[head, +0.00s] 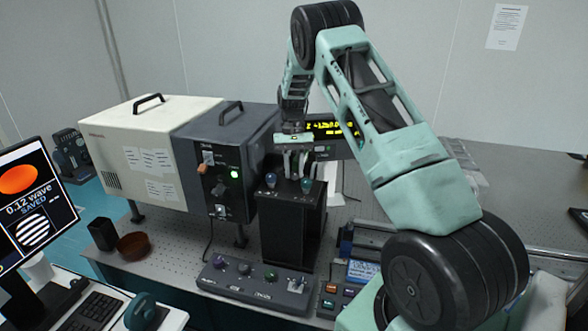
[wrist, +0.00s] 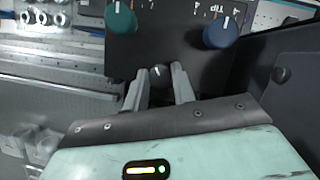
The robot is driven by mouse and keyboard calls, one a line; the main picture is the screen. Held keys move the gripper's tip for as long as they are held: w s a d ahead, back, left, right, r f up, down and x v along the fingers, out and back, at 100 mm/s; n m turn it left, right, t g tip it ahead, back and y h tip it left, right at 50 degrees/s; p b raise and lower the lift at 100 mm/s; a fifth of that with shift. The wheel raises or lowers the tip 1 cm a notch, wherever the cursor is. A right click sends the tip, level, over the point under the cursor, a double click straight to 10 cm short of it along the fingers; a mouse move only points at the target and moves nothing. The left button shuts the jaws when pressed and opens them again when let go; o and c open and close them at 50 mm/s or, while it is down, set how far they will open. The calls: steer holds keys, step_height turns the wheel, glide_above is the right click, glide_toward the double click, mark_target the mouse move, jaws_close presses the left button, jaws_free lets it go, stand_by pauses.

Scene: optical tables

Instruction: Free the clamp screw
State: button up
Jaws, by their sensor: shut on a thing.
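The clamp screw appears to be the small dark knob (wrist: 157,71) with a white mark, on the dark top of the black mount (head: 291,229). In the wrist view it sits between the two grey fingers of my gripper (wrist: 160,82), which is shut on it. In the head view my gripper (head: 294,172) reaches down onto the mount's top, and the screw itself cannot be made out there. A green knob (wrist: 120,16) and a blue knob (wrist: 219,33) stand on the same top, apart from the fingers. They also show in the head view, blue (head: 270,180) and green (head: 306,185).
A grey and white instrument box (head: 150,150) stands left of the mount. A control box with knobs (head: 255,285) lies in front, and a lit display (head: 333,128) is behind my gripper. A monitor (head: 32,205) is at far left.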

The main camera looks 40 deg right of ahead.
steer(key=o, duration=1)
steer(key=shift+r, duration=0.1)
steer(key=b+v, duration=0.3)
steer(key=v, duration=1.4)
steer(key=shift+w+r, duration=0.1)
steer(key=shift+w, duration=0.05)
